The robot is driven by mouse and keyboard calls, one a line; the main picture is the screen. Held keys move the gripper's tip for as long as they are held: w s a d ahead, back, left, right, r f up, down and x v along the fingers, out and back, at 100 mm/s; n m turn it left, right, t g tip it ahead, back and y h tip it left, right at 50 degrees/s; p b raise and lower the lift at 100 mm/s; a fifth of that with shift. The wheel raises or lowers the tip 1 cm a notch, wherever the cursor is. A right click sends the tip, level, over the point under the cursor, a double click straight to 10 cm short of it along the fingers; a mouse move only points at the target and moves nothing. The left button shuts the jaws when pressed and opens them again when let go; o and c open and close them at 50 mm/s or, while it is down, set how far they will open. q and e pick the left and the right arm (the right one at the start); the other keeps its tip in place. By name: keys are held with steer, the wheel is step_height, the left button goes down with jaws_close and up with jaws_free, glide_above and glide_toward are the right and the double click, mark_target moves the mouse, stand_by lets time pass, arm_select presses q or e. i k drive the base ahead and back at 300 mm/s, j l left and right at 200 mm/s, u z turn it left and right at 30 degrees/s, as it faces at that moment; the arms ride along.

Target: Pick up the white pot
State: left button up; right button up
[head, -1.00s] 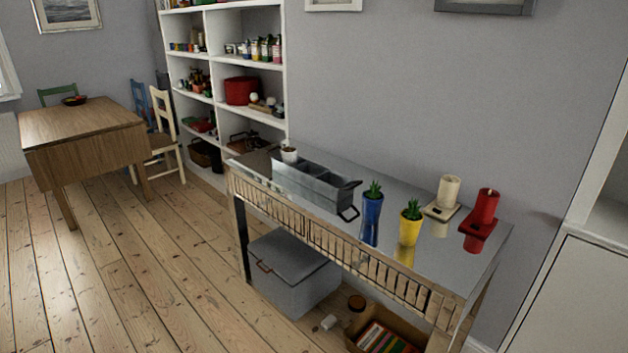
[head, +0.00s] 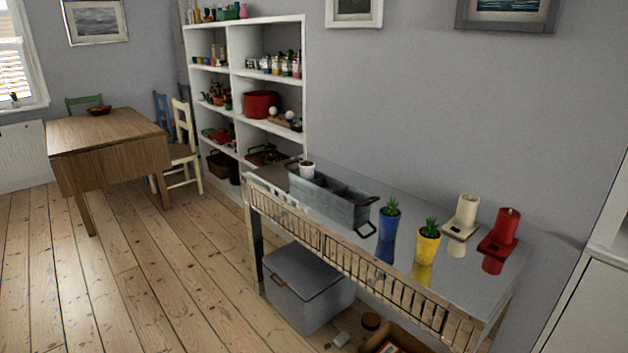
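The small white pot (head: 307,170) shows at the left end of a long grey metal box (head: 325,203) on the console table (head: 400,267). Something dark shows at its top. I cannot tell whether it stands in the box's end compartment or just behind it; its lower part is hidden by the box. Neither of my grippers is in view.
On the table stand a blue pot (head: 388,224) and a yellow pot (head: 427,248) with plants, a cream candle holder (head: 464,217) and a red one (head: 501,233). A lidded grey box (head: 305,292) sits below. Floorboards (head: 150,290) at left are clear.

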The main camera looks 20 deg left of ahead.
mark_target(306, 167)
steer(key=i+j+z, duration=0.1)
steer(key=i+j, duration=0.15)
steer(key=i+j+z, duration=0.1)
steer(key=i+j, duration=0.15)
steer(key=i+j+z, duration=0.1)
steer(key=i+j, duration=0.15)
steer(key=j, duration=0.2)
steer(key=i+j+z, duration=0.1)
steer(key=i+j, duration=0.15)
steer(key=i+j+z, duration=0.1)
steer(key=j, duration=0.4)
steer(key=i+j+z, duration=0.1)
steer(key=i+j, duration=0.2)
steer(key=i+j+z, duration=0.1)
steer(key=j, duration=0.4)
steer(key=i, duration=0.1)
